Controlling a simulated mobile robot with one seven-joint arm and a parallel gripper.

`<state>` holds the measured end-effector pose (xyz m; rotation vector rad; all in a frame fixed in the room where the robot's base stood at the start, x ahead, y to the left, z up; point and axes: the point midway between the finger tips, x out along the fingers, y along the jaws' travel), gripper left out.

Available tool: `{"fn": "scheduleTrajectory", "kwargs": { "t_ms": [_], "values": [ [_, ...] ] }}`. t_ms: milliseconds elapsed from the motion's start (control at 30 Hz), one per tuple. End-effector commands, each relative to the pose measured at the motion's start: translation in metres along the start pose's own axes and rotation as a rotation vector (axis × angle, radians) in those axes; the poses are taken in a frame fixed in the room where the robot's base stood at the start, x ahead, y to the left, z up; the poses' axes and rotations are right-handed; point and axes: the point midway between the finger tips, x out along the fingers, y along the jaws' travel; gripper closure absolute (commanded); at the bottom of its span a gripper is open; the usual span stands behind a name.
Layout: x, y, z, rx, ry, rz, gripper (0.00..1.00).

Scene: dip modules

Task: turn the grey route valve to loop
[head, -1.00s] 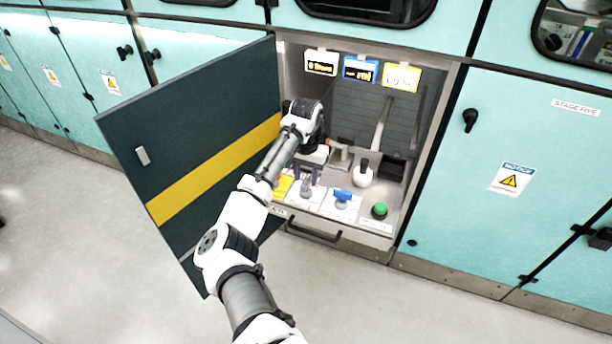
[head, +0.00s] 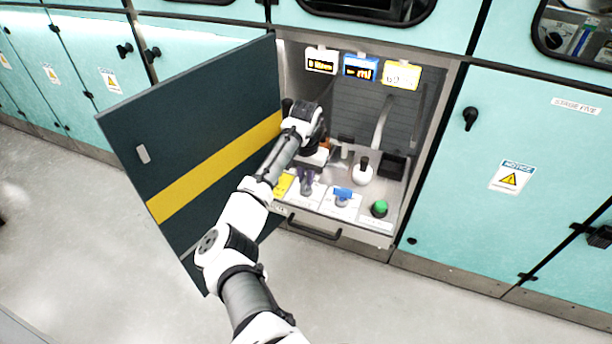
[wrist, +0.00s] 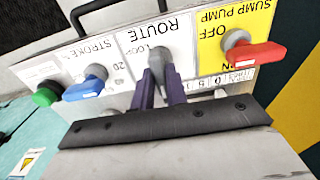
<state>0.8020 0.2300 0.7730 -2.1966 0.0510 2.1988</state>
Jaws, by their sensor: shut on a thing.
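The grey route valve (wrist: 158,62) stands on the white ROUTE panel (wrist: 184,48), with the printed word LOOP beside it in the wrist view. My gripper (wrist: 161,82) has its purple fingers on both sides of the valve's grey handle and is shut on it. In the wrist view the handle runs roughly along the fingers. In the head view the valve (head: 306,189) is partly covered by my gripper (head: 306,176). The valve's exact pointing is hard to tell.
A blue handle (wrist: 84,88) and a green button (wrist: 45,95) are left of the valve in the wrist view. A red handle (wrist: 256,55) on the yellow SUMP PUMP panel is right. The open dark door (head: 205,135) stands beside my arm. A white flask-like object (head: 362,174) is behind the controls.

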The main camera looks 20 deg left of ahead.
Motion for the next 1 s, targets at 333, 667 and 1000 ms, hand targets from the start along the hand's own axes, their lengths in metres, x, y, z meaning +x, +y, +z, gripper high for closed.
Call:
{"fn": "scheduleTrajectory", "kwargs": {
  "t_ms": [333, 667, 1000],
  "values": [
    [-0.001, 0.0007, -0.0001, 0.163, 0.0, 0.003, 1.0],
    [-0.0011, 0.0009, -0.0003, 0.466, 0.001, 0.003, 1.0],
    [-0.0014, 0.0005, -0.0008, 0.789, 0.003, 0.0, 1.0]
  ]
}}
